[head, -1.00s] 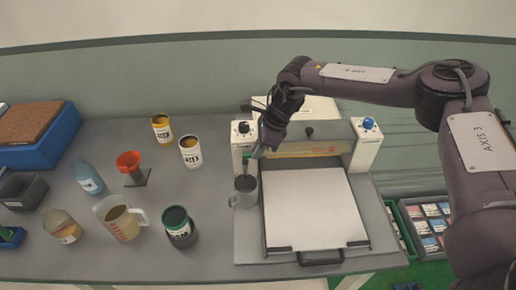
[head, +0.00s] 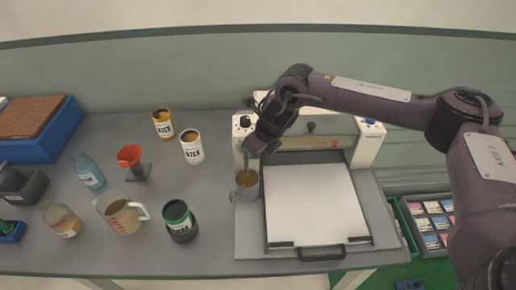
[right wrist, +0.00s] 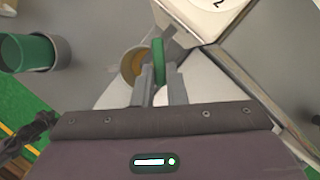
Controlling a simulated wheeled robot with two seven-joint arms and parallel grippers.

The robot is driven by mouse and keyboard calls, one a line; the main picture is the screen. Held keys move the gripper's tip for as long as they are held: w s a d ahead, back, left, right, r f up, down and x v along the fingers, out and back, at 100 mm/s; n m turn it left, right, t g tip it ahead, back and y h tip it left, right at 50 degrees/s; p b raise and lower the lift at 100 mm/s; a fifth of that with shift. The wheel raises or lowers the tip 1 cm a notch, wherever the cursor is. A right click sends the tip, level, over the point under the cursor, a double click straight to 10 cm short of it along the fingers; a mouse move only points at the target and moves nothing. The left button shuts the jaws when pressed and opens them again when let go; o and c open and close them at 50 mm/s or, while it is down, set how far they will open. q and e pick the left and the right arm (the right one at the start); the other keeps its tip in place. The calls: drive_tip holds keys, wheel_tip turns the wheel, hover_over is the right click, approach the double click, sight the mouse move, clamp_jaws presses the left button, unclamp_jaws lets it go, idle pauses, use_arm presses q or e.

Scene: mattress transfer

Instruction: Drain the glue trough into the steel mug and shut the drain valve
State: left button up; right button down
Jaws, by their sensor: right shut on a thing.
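The steel mug (head: 243,193) stands upright at the machine's left front corner, below the left white post. Tan glue shows inside the mug in the head view and in the right wrist view (right wrist: 133,66). My right gripper (head: 251,150) is beside that post, just above the mug. In the right wrist view its fingers (right wrist: 159,80) are shut on a green drain valve handle (right wrist: 158,60). The glue trough (head: 308,143) lies between the two posts, partly hidden by my right arm; its glue level cannot be told. My left gripper is out of view.
A white board (head: 315,205) covers the machine bed. Card trays (head: 433,222) sit at right.

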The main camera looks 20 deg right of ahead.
drive_tip(key=shift+s+a+r+m+h+p, duration=0.1)
drive_tip(key=shift+a+m+h+p, duration=0.45)
drive_tip(key=shift+m, duration=0.9)
drive_tip(key=shift+a+f+m+h+p, duration=0.1)
drive_tip(key=shift+a+m+h+p, duration=0.4)
drive_tip(key=shift+m, duration=1)
drive_tip(key=shift+s+a+r+m+h+p, duration=0.1)
drive_tip(key=shift+a+m+h+p, duration=0.45)
drive_tip(key=shift+m, duration=0.9)
drive_tip(key=shift+w+d, duration=0.1)
drive_tip(key=c, duration=1.7)
unclamp_jaws()
drive_tip(key=shift+c, duration=0.2)
